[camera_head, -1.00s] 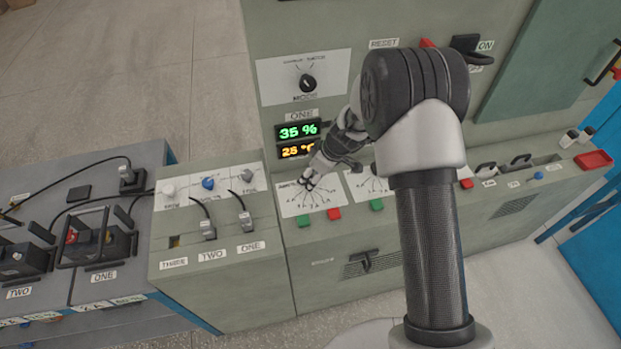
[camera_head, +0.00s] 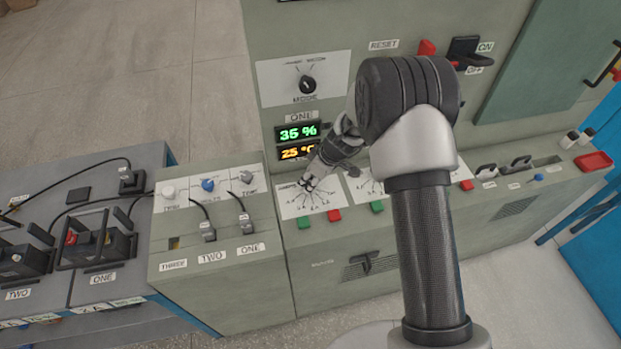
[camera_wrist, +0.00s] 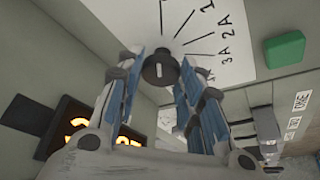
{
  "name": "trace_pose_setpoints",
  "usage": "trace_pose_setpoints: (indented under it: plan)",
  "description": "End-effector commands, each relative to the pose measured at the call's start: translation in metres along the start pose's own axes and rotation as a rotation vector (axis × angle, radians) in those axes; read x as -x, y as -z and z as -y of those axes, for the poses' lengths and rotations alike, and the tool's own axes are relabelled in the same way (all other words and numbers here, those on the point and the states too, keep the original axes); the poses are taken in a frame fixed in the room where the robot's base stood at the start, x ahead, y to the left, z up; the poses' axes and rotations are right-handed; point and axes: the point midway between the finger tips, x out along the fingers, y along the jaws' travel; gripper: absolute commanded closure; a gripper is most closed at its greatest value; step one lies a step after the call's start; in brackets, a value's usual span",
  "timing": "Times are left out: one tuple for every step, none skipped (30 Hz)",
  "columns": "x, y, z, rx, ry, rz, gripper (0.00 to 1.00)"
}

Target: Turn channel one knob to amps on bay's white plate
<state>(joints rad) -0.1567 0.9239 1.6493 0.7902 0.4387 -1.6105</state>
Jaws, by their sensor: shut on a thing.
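The channel one knob (camera_wrist: 158,70) is small, round and black with a pale pointer mark. It stands on the white plate (camera_wrist: 235,22) of the bay, with lines fanning out to labels such as 2A and 3A. My gripper (camera_wrist: 160,72) has its two blue-padded fingers on either side of the knob, shut on it. In the head view my gripper (camera_head: 309,183) reaches down to the white plate (camera_head: 293,207) under the ONE display. The fingers hide most of the knob there. Which label the pointer faces is hard to tell.
A green button (camera_head: 303,222) and a red button (camera_head: 334,215) sit just below the plate. A display (camera_head: 298,131) reads 35 %, with a mode knob (camera_head: 307,84) above. A second dial plate (camera_head: 365,187) lies to the right, partly behind my arm.

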Motion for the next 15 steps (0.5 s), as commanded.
trace_pose_setpoints:
  plan:
    - [0.0,0.0,0.0,0.0,0.0,0.0,0.83]
    - [0.0,0.0,0.0,0.0,0.0,0.0,0.85]
    - [0.0,0.0,0.0,0.0,0.0,0.0,0.88]
    - [0.0,0.0,0.0,0.0,0.0,0.0,0.9]
    - [0.0,0.0,0.0,0.0,0.0,0.0,0.9]
    - [0.0,0.0,0.0001,-0.001,0.0,0.0,0.9]
    - [-0.0001,-0.0001,0.0001,-0.002,-0.001,0.0,0.9]
    - [-0.0002,-0.0001,0.0001,-0.004,-0.002,0.0,0.9]
    - [-0.0004,-0.0002,0.0002,-0.008,-0.003,0.0,0.9]
    - [-0.0007,-0.0003,0.0003,-0.012,-0.005,0.001,0.9]
    - [-0.0009,-0.0003,0.0003,-0.017,-0.007,0.001,0.9]
    - [-0.0013,-0.0004,0.0005,-0.026,-0.011,0.001,0.9]
    - [-0.0016,-0.0004,0.0006,-0.035,-0.015,0.001,0.9]
    - [-0.0017,-0.0003,0.0007,-0.045,-0.019,0.001,0.9]
    - [-0.0019,-0.0002,0.0008,-0.061,-0.026,0.001,0.9]
